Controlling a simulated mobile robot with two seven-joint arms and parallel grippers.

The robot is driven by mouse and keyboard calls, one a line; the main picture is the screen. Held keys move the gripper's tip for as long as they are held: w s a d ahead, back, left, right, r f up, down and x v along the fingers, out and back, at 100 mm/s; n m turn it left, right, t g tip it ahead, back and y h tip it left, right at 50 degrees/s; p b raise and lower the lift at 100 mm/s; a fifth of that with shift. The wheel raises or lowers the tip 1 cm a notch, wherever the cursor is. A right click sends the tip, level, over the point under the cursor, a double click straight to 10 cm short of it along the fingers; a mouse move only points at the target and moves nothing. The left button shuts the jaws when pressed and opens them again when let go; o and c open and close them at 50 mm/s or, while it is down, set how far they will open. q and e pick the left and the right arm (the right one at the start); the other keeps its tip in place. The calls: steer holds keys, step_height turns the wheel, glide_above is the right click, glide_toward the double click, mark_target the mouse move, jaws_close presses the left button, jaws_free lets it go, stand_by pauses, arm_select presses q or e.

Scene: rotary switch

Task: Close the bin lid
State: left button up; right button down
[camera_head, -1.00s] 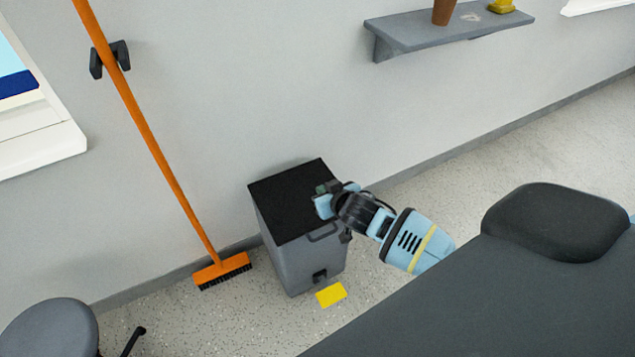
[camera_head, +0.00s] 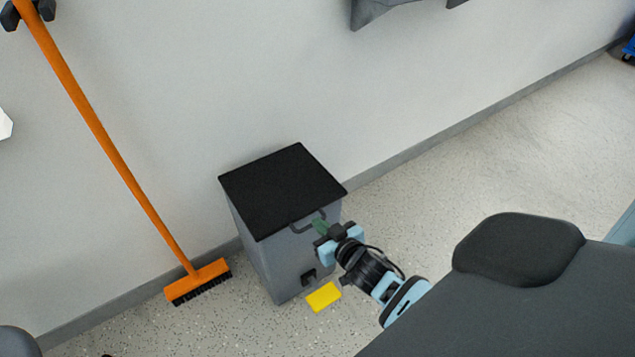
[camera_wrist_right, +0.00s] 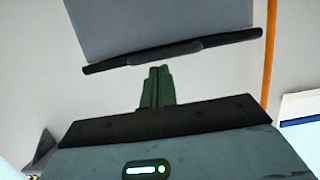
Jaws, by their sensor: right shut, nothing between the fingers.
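The grey bin (camera_head: 270,254) stands on the floor against the wall. Its black lid (camera_head: 283,188) lies flat across the top and looks shut, with a dark handle loop (camera_head: 305,225) at its front edge. My right gripper (camera_head: 320,226) is shut and empty, beside the front right of the bin near the handle. In the right wrist view, the green fingers (camera_wrist_right: 157,86) are together, just short of the lid's dark edge (camera_wrist_right: 172,52), with a small gap in the picture. My left gripper is not in view.
An orange broom (camera_head: 120,165) leans on the wall to the left. A dark padded surface (camera_head: 520,285) fills the lower right. The floor right of the bin is open.

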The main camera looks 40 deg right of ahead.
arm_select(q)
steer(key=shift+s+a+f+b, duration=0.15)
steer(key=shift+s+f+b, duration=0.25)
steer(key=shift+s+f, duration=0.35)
arm_select(e)
steer(key=shift+s+f, duration=0.3)
steer(key=shift+f, duration=0.6)
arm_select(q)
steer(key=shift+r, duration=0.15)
arm_select(e)
steer(key=shift+a+f, duration=0.1)
steer(key=shift+s, duration=0.1)
